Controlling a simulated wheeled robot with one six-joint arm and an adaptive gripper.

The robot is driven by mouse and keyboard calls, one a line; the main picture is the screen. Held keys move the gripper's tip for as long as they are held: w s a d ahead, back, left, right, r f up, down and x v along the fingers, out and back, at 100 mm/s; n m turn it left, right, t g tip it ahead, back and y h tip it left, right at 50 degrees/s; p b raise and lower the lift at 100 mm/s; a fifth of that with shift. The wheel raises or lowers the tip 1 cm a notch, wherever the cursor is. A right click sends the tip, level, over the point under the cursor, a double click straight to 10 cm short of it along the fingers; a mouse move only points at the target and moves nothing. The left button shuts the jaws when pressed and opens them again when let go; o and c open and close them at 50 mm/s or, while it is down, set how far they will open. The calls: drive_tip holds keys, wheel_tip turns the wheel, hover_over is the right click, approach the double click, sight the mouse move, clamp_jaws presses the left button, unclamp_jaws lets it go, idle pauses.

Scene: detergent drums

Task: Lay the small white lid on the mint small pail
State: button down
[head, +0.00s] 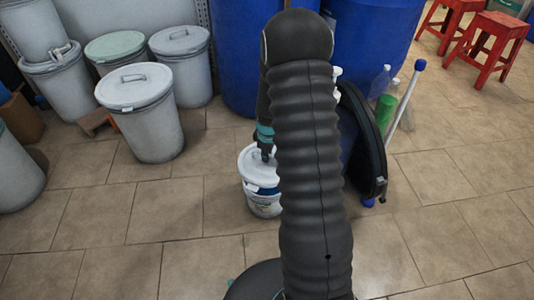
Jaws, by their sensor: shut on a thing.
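My gripper (265,153) points down in the middle of the head view, shut on the small white lid (251,168). The lid is over a small whitish pail (262,209) standing on the tiled floor. A blue patch shows between the lid and the lower wall of the pail; I cannot tell whether the lid touches the rim. My arm hides the right side of both the lid and the pail. The pail's mint colour is not clear from here.
Large grey lidded bins (151,126) stand at the left. Blue drums (238,55) stand behind. A black round-edged object (371,140), bottles (383,112) and a blue-tipped white stick (404,100) are at the right, with red stools (497,40) farther back. The front floor is clear.

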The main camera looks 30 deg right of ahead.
sight(268, 166)
drive_tip(key=shift+f+b, duration=1.9)
drive_tip(key=shift+f, duration=1.1)
drive_tip(key=shift+s+d, duration=0.1)
drive_tip(key=shift+f+b, duration=0.8)
drive_tip(key=shift+b, duration=0.2)
drive_tip(key=c, duration=0.6)
unclamp_jaws()
drive_tip(key=shift+c, duration=0.2)
drive_tip(key=shift+r+p, duration=2.05)
drive_tip(key=shift+r, duration=1.45)
